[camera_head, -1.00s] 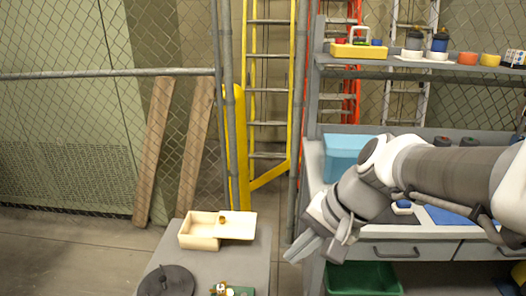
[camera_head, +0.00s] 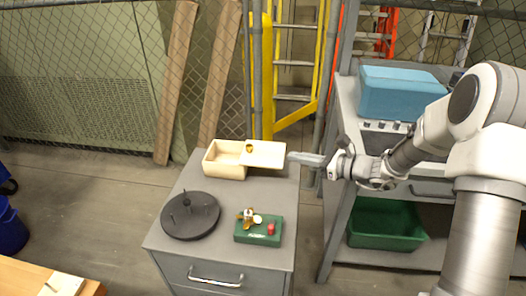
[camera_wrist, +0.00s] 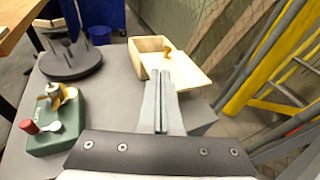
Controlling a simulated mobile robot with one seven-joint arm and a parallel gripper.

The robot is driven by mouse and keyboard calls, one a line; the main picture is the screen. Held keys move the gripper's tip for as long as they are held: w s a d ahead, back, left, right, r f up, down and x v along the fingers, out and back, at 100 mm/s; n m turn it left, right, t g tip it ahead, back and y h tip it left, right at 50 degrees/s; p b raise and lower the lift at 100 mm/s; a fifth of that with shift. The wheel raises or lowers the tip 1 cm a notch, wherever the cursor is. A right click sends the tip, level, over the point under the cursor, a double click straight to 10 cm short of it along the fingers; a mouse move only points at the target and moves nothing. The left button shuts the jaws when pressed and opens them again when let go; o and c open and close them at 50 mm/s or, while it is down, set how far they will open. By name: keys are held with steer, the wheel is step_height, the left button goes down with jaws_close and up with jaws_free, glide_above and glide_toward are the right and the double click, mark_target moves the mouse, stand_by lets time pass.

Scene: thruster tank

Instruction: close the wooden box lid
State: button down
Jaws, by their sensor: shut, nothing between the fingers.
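The wooden box (camera_head: 224,165) stands at the back of the grey cabinet top, and its left part is open from above. Its flat lid (camera_head: 268,154) sits slid to the right, sticking out past the box's right side. A small gold knob (camera_head: 249,148) is near the lid's left end. My gripper (camera_head: 292,157) is shut and empty, with its fingertips just right of the lid's right end. In the wrist view the fingers (camera_wrist: 160,75) point toward the box (camera_wrist: 146,48) and overlap the lid (camera_wrist: 182,72); whether they touch it I cannot tell.
A dark round disc with pegs (camera_head: 190,214) and a green block with small parts (camera_head: 258,232) stand on the grey cabinet (camera_head: 225,254), nearer the front. A grey shelf bench with a blue box (camera_head: 398,92) and a green bin (camera_head: 384,224) is at right.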

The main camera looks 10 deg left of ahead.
mark_target(260, 156)
steer(key=shift+m+t, duration=0.3)
steer(key=shift+m, duration=0.2)
steer(key=b+x, duration=0.1)
steer(key=x, duration=0.3)
steer(key=f+x, duration=0.1)
steer(key=x, duration=0.3)
steer(key=b+x, duration=0.1)
steer(key=x, duration=0.4)
steer(key=shift+w+d+f+b, duration=0.2)
steer(key=shift+w+d+b, duration=0.1)
steer(key=shift+w, duration=0.15)
steer(key=shift+w+a, duration=0.3)
steer(key=shift+a, duration=0.3)
steer(key=a+b, duration=0.1)
steer(key=a, duration=0.3)
steer(key=a+b, duration=0.1)
steer(key=a, duration=0.2)
steer(key=a+b, duration=0.1)
steer(key=a, duration=0.3)
steer(key=shift+s+a+f, duration=0.15)
steer(key=shift+s+a, duration=0.15)
steer(key=shift+s, duration=0.05)
steer(key=shift+a, duration=0.4)
steer(key=shift+s+a+r, duration=0.1)
steer(key=shift+a+r, duration=0.05)
steer(key=shift+r, duration=0.15)
